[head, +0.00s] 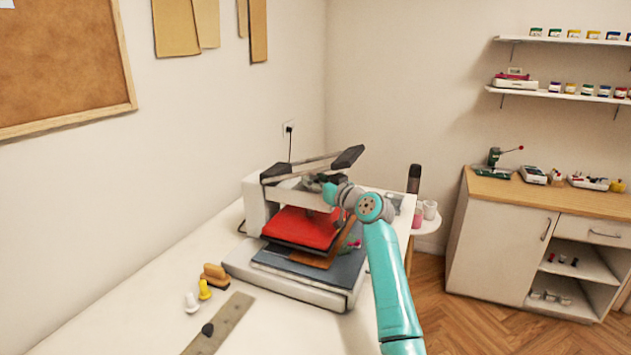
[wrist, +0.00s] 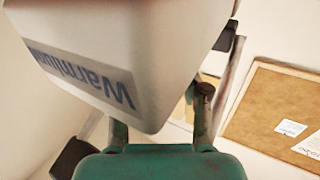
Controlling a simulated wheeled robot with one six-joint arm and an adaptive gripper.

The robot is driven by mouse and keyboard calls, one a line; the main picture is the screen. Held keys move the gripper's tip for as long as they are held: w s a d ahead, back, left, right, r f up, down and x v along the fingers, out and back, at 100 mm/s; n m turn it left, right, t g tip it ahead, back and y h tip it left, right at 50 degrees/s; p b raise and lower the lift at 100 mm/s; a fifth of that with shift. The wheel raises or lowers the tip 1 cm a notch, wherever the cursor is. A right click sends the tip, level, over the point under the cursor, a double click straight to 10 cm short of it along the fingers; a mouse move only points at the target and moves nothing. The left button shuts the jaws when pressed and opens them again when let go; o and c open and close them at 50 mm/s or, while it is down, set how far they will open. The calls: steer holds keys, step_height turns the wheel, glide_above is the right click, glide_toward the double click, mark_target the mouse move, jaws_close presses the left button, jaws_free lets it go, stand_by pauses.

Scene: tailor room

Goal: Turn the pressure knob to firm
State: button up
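The heat press (head: 258,208) stands on the white table, with a grey base, a red platen (head: 301,226) and a black-gripped lever (head: 347,158) above. My gripper (head: 322,186) is at the top of the press, below the lever and above the red platen. Its fingers are small and dark in the head view. The wrist view shows a white housing (wrist: 150,60) with a blue label very close, covering much of the picture. I cannot make out the pressure knob or its setting.
A yellow and a white small piece (head: 192,302), a brush (head: 215,275) and a ruler (head: 220,325) lie on the table at front left. A round side table (head: 428,225) with cups stands behind my arm. A wooden-topped cabinet (head: 497,235) is at right.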

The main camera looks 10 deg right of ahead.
steer(key=shift+c, duration=0.9)
steer(key=shift+a+m+h, duration=0.15)
steer(key=shift+m+h, duration=0.15)
steer(key=shift+h, duration=0.2)
steer(key=shift+s+a+m+t+h, duration=0.15)
steer(key=shift+m+t+h, duration=0.2)
steer(key=shift+m+h, duration=0.45)
steer(key=shift+w+a+m+t+h, duration=0.1)
steer(key=shift+m+t+h, duration=0.35)
steer(key=shift+h, duration=0.65)
steer(key=shift+a+m+h, duration=0.2)
steer(key=shift+m+h, duration=0.85)
steer(key=shift+h, duration=0.55)
steer(key=shift+a+m+h, duration=0.15)
steer(key=shift+m+h, duration=0.85)
steer(key=shift+h, duration=0.6)
steer(key=m+h, duration=0.1)
steer(key=m+g+h, duration=0.1)
steer(key=h, duration=0.1)
steer(key=m+g+h, duration=0.1)
steer(key=h, duration=0.1)
steer(key=shift+a+m, duration=0.3)
steer(key=shift+w+a+m+g+h, duration=0.1)
steer(key=shift+w+m+g+h, duration=0.05)
steer(key=shift+m+g+h, duration=0.6)
steer(key=shift+w+m+g+h, duration=0.1)
steer(key=shift+m+g+h, duration=0.4)
steer(key=shift+h, duration=0.35)
steer(key=shift+g+h, duration=0.25)
steer(key=shift+h, duration=0.05)
